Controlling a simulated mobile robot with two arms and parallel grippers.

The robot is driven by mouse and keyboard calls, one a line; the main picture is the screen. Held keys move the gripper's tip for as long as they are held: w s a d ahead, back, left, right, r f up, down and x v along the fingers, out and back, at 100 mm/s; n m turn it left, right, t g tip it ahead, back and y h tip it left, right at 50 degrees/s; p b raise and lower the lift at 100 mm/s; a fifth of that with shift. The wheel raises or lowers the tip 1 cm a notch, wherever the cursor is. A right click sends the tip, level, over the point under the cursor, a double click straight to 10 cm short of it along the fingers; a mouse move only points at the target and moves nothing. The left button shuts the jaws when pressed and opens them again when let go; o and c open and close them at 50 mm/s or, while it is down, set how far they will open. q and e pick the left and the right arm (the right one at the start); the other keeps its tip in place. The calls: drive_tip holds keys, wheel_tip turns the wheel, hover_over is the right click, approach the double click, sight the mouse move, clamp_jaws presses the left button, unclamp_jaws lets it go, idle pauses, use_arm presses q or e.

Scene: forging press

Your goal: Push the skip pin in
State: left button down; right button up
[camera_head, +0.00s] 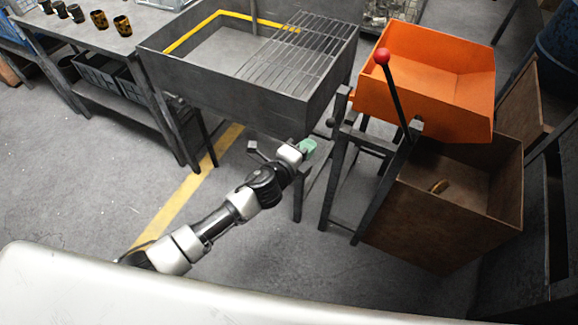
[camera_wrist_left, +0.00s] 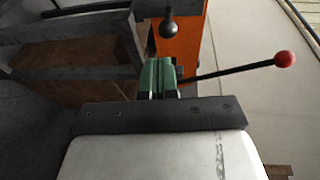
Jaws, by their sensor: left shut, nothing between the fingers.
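The orange skip (camera_head: 425,75) sits tilted on a dark frame above a brown wooden box, and part of it shows in the left wrist view (camera_wrist_left: 184,45). A dark round knob (camera_wrist_left: 168,27) shows in front of the orange skip in the left wrist view; it looks like the skip pin's head. How far in it sits cannot be told. My left gripper (camera_head: 309,146) has green fingers, shut and empty, beside the frame's left side. In the left wrist view its fingers (camera_wrist_left: 158,72) point towards the knob, apparently apart from it.
A lever with a red ball (camera_head: 381,57) rises in front of the skip; it also shows in the left wrist view (camera_wrist_left: 284,59). The wooden box (camera_head: 445,218) holds a small brass-coloured piece. A grey tray table (camera_head: 225,88) stands close behind my left gripper. The floor in front is clear.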

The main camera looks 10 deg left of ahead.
use_arm(q)
drive_tip(key=v, duration=0.6)
drive_tip(key=shift+s+a, duration=0.25)
drive_tip(key=shift+a, duration=0.1)
use_arm(e)
drive_tip(key=shift+w+f, duration=0.1)
drive_tip(key=shift+w, duration=0.7)
use_arm(q)
drive_tip(key=shift+f, duration=0.1)
use_arm(e)
drive_tip(key=shift+w, duration=0.1)
